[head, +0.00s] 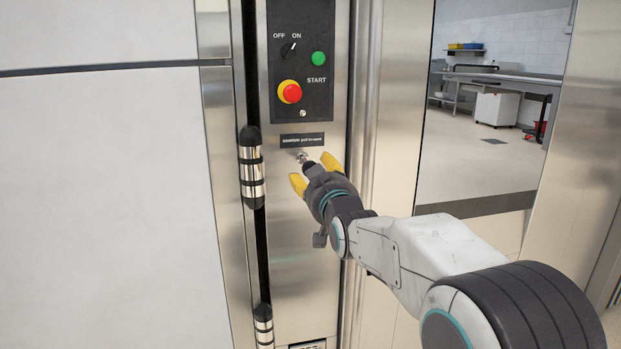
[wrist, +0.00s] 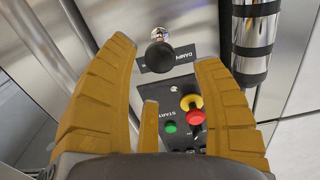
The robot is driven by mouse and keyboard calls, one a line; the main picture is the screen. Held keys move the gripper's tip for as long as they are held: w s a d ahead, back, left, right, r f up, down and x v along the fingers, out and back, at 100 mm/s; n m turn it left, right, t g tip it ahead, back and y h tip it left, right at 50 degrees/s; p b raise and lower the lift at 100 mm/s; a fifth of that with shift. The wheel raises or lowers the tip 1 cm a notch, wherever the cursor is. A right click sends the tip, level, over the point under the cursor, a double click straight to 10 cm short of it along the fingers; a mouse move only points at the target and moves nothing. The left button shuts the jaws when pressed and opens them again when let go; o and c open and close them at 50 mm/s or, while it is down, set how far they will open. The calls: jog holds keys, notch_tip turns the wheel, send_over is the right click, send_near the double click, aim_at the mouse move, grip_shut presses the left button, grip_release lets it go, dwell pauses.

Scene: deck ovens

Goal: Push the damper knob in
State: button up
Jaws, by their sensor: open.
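The damper knob (head: 308,165) is a black ball on a short metal stem that stands out from the steel panel. It sits just below a dark label reading DAMPER. In the wrist view the knob (wrist: 159,53) shows between and slightly beyond the yellow fingertips. My gripper (head: 314,172) is open and empty in front of the panel, its fingers spread to either side of the knob. The fingers (wrist: 167,62) appear apart from the knob in the wrist view. The exact gap in depth cannot be told.
Above the knob, a black control panel (head: 286,100) carries an OFF/ON switch (head: 288,50), a green START button (head: 319,58) and a red emergency button (head: 291,93). A black-and-chrome door handle or hinge (head: 251,168) stands left of the knob. Open floor shows at right.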

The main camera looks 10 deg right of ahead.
jog(key=shift+w, duration=2.45)
